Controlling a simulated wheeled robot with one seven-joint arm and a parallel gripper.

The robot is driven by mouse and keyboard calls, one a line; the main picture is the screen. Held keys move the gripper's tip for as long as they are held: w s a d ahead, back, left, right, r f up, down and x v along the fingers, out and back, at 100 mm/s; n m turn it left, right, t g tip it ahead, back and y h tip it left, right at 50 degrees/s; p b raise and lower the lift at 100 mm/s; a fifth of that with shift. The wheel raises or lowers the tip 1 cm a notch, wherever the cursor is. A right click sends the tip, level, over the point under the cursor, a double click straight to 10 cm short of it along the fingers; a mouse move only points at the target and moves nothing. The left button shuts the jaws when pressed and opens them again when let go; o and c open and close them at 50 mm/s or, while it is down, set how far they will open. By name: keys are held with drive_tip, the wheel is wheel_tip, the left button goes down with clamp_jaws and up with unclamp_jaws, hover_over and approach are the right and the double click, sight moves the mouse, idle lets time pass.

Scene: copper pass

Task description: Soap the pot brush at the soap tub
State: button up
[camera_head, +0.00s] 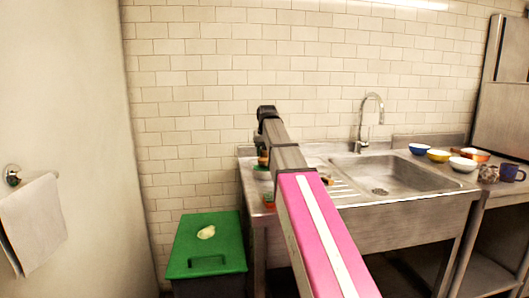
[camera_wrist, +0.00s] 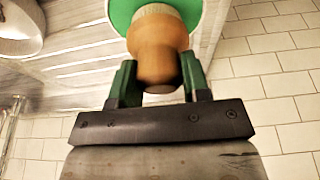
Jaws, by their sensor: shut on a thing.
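The pot brush (camera_wrist: 157,50) has a rounded wooden grip and a pale bristle ring. My gripper (camera_wrist: 158,72) is shut on the wooden grip, with one green finger on each side. Beyond the bristles in the wrist view is a round green surface with a pale rim, which looks like the soap tub (camera_wrist: 118,12). The bristles overlap it; I cannot tell whether they touch. In the head view, the brush (camera_head: 263,158) is small below my wrist, just above a greenish tub (camera_head: 262,173) at the drainboard's left end. My arm hides part of this area.
The steel sink (camera_head: 395,178) and tap (camera_head: 370,115) are to the right. Bowls (camera_head: 438,155) and mugs (camera_head: 509,172) stand further right. A small orange-brown pot (camera_head: 268,201) sits near the counter's front left. A green-lidded bin (camera_head: 205,245) stands on the floor at left. The tiled wall is close behind.

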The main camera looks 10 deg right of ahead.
drive_tip(key=shift+f, duration=0.55)
idle(1.7)
drive_tip(key=shift+r, duration=3.55)
drive_tip(key=shift+s, duration=0.1)
